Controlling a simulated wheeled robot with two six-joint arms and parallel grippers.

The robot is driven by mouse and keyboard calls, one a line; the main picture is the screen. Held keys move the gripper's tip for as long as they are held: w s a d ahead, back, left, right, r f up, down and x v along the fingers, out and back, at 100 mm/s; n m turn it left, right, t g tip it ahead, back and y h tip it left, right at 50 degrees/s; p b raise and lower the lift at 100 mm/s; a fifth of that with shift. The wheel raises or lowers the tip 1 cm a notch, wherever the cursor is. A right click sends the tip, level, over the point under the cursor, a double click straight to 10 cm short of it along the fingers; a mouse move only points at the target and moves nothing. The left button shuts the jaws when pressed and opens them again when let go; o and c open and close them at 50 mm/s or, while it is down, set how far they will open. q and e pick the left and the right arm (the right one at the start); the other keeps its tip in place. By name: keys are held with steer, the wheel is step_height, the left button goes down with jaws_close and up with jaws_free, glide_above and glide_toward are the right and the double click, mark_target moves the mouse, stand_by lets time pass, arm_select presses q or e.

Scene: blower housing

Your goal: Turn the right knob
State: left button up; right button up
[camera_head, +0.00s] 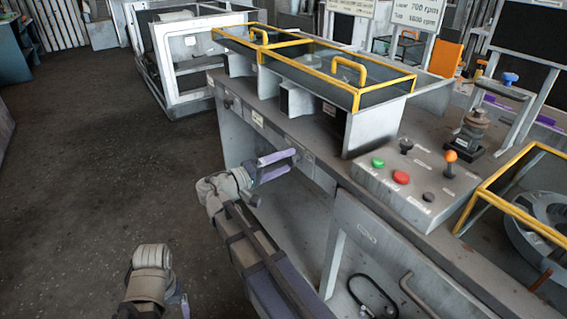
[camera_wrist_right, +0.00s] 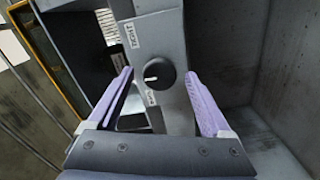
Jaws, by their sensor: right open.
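A round black knob (camera_wrist_right: 158,74) with a white pointer mark sits on a narrow grey panel in the right wrist view. The mark points to the left in that view. A white label (camera_wrist_right: 130,35) beside it seems to read RIGHT, turned sideways. My right gripper (camera_wrist_right: 160,73) is open, with one purple finger on each side of the knob in the picture; I cannot tell whether they touch it. In the head view my right gripper (camera_head: 292,161) is at the bench's front face, and the knob cannot be made out there. My left gripper (camera_head: 182,301) is low, mostly hidden by its wrist.
The grey bench carries a yellow-framed cover (camera_head: 357,97) and a control box (camera_head: 414,180) with green and red buttons and levers. A lever stand (camera_head: 470,130) is behind it. Open space lies under the bench front. The floor (camera_head: 90,170) at left is clear.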

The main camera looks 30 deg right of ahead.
steer(key=a, duration=0.7)
steer(key=shift+s+a, duration=0.3)
steer(key=shift+a, duration=0.05)
steer(key=shift+d, duration=0.1)
steer(key=d, duration=0.7)
steer(key=shift+w+d, duration=0.25)
steer(key=shift+d, duration=0.1)
